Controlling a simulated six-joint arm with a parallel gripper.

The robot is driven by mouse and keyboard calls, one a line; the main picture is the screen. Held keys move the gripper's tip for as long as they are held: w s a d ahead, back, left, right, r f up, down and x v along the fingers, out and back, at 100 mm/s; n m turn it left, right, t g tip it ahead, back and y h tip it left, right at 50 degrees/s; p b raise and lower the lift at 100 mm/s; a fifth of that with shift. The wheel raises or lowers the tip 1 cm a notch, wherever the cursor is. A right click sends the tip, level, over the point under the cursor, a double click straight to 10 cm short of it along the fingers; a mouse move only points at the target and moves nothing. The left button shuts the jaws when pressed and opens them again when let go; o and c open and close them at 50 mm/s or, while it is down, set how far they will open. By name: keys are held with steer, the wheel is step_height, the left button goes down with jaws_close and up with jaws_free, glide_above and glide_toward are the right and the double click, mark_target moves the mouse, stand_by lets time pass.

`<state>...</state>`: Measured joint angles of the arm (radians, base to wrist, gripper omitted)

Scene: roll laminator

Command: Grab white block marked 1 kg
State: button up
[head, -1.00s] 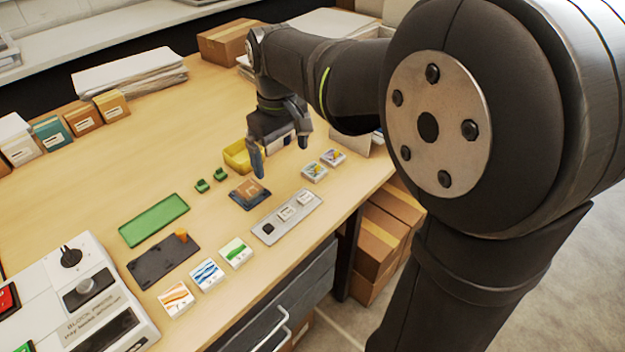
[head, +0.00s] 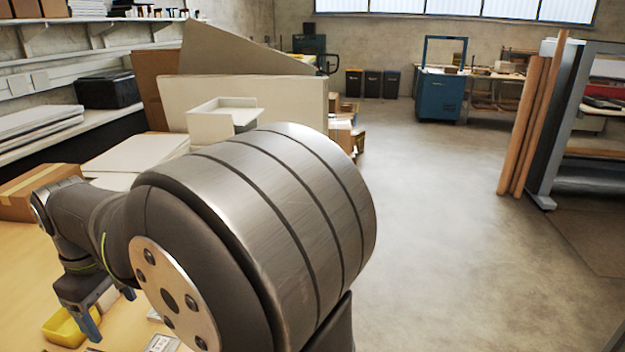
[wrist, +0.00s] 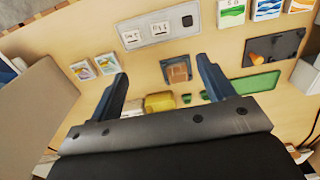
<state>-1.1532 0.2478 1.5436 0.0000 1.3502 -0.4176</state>
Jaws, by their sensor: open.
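Two small white blocks with dark markings, a left one (wrist: 131,36) and a middle one (wrist: 159,28), sit beside a black block (wrist: 187,20) on a grey tray (wrist: 145,23) in the wrist view. The markings are too small to read surely, so I cannot tell which says 1 kg. My gripper (wrist: 162,68) is open and empty above the table, its fingers pointing toward the tray side. In the head view my gripper (head: 108,312) is at the lower left; the white blocks cannot be made out there.
A brown square block on a dark pad (wrist: 177,70) lies between my fingertips in the picture. A yellow bin (wrist: 160,102), green pieces and a green mat (wrist: 252,83) lie nearby. A pale upright panel (wrist: 35,105) stands at left.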

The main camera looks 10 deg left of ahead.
steer(key=shift+c, duration=1)
steer(key=shift+m, duration=0.4)
steer(key=f, duration=1.1)
steer(key=shift+s+d+f, duration=0.15)
steer(key=shift+s+d, duration=0.05)
steer(key=shift+d, duration=0.05)
steer(key=shift+w+a+f, duration=0.1)
steer(key=shift+f, duration=1.5)
steer(key=shift+w+a+f, duration=0.1)
steer(key=shift+f, duration=1.45)
steer(key=c, duration=1.1)
